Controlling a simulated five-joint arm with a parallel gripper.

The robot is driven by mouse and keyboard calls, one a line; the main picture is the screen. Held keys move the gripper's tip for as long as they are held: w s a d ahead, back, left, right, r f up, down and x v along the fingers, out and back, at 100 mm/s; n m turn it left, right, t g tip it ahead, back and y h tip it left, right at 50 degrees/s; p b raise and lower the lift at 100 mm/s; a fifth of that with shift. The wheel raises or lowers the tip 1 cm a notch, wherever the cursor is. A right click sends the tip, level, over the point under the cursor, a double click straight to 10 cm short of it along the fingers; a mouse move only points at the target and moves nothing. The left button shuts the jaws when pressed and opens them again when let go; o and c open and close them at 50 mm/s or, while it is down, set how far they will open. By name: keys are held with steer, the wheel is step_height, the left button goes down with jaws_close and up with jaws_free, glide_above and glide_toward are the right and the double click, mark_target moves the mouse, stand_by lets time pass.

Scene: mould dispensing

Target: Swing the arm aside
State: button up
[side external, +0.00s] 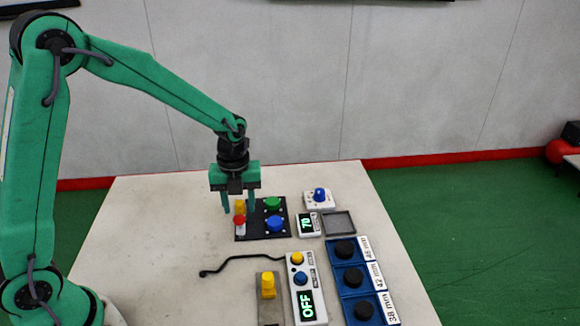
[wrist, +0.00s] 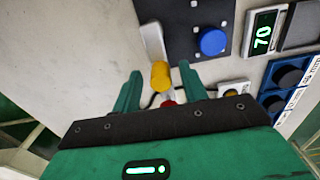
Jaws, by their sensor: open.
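My gripper (side external: 238,208) is open above the left edge of a black panel (side external: 254,235), pointing down. In the side view, a yellow-topped part (side external: 239,206) and a red-capped part (side external: 239,221) show between or just in front of its fingers. In the wrist view, the yellow part (wrist: 160,76) stands between the two fingers, with visible space on both sides. The red part (wrist: 168,103) is mostly hidden by my gripper. I cannot tell the height of the fingertips over the panel.
The panel also has a green knob (side external: 272,203) and a blue knob (side external: 275,223). To the right are a "70" display (side external: 308,224), a blue-dial box (side external: 319,199), an empty grey tray (side external: 339,223) and a blue mould rack (side external: 338,262). An "OFF" unit (side external: 307,306) stands in front. The table's left is clear.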

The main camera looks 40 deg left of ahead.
mark_target(238, 202)
steer(key=shift+r, duration=0.1)
steer(key=shift+r, duration=3.8)
steer(key=shift+s+a+r+n, duration=0.1)
steer(key=shift+s+r+n, duration=0.35)
steer(key=shift+r+n, duration=0.25)
steer(key=s+a+r+n+t, duration=0.1)
steer(key=s+r+n, duration=0.3)
steer(key=s+n, duration=0.5)
steer(key=s+a+r+n+t, duration=0.1)
steer(key=s+r+n+t, duration=0.3)
steer(key=s+n, duration=0.5)
steer(key=n, duration=0.7)
steer(key=shift+a+r+n+t, duration=0.15)
steer(key=shift+r+n+t, duration=0.15)
steer(key=shift+r+n, duration=0.1)
